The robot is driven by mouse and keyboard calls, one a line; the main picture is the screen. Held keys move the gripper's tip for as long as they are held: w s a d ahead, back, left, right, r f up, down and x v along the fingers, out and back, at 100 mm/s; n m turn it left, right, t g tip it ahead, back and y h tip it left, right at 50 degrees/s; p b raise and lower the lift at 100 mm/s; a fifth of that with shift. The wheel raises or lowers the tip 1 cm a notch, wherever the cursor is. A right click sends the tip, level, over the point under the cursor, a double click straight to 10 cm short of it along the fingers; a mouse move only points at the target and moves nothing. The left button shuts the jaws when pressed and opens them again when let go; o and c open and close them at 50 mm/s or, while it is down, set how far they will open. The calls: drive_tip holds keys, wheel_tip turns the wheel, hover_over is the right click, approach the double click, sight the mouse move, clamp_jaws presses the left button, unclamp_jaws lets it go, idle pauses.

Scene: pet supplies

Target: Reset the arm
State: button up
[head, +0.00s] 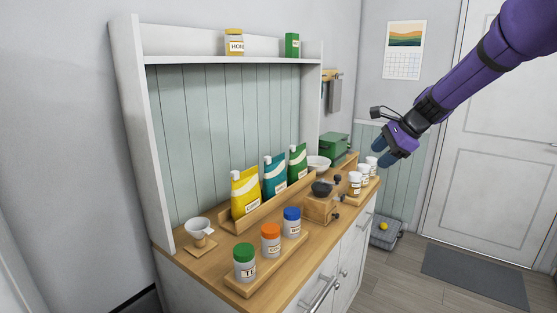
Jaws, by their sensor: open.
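My purple arm reaches in from the upper right. My gripper (387,151) is at its end, in the air to the right of the hutch and above the counter's right end. It points down and to the left. It is open and nothing shows between its fingers. It looks apart from the white cups (364,173) that stand below and left of it in the picture.
The wooden counter (190,262) holds bags (245,193), lidded jars (270,240), a grinder (321,206), a scoop (199,228), a white bowl (318,163) and a green box (335,146). A grey bin (388,238) stands on the floor. A mat (475,275) lies before the door (500,150).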

drive_tip(key=s+r+n+h, duration=0.1)
drive_tip(key=s+r+n, duration=0.3)
drive_tip(key=s, duration=0.6)
drive_tip(key=s+r+n+h, duration=0.1)
drive_tip(key=s+r+n, duration=0.3)
drive_tip(key=s, duration=0.7)
drive_tip(key=s+d+f+n+h, duration=0.1)
drive_tip(key=s+n, duration=0.3)
drive_tip(key=s, duration=0.6)
drive_tip(key=s+f+n+t+h, duration=0.1)
drive_tip(key=s+n, duration=0.3)
drive_tip(key=s, duration=0.6)
drive_tip(key=shift+d+f+n+h, duration=0.4)
drive_tip(key=shift+f+h, duration=0.1)
drive_tip(key=shift+h, duration=0.4)
